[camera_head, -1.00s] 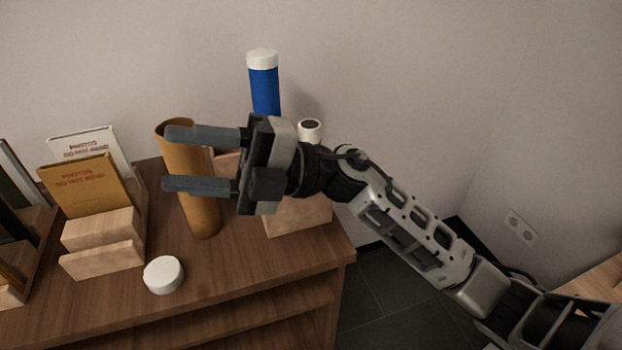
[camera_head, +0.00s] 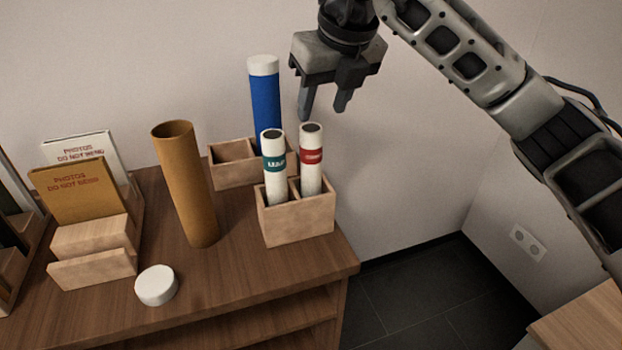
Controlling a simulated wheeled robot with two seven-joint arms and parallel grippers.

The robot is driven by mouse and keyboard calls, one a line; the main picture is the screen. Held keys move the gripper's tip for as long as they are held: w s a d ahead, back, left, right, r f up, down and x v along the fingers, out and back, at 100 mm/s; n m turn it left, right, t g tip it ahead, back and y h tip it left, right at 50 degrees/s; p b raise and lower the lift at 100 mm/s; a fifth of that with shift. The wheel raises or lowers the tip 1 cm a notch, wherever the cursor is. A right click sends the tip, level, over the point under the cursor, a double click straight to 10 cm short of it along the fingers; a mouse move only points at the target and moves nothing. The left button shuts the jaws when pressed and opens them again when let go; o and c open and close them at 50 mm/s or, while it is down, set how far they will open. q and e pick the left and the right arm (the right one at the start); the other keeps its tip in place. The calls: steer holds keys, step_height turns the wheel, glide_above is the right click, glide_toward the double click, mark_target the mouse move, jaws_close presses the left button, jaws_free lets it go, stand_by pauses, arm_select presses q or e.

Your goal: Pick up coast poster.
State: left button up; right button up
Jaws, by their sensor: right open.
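Two rolled white posters stand upright in a wooden two-slot holder (camera_head: 297,225) at the right end of the table. The left roll (camera_head: 275,185) has a teal band and the right roll (camera_head: 312,176) has a red band; the lettering is too small to read surely, so I cannot tell which is the coast poster. My right gripper (camera_head: 322,112) is open and empty, fingers pointing down, just above the rolls and apart from them. My left gripper is not in view.
An open brown tube (camera_head: 188,185) stands tilted left of the holder, with a white cap (camera_head: 156,286) in front. A blue tube (camera_head: 265,105) stands in a second wooden holder (camera_head: 232,165) behind. Photo folders (camera_head: 80,191) stand at left. The table's front right is clear.

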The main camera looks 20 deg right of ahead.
mark_target(308, 142)
steer(key=x, duration=1)
steer(key=shift+w+a+p, duration=0.1)
steer(key=shift+a+p, duration=0.15)
steer(key=shift+p, duration=0.1)
jaws_close()
steer(key=shift+r, duration=0.1)
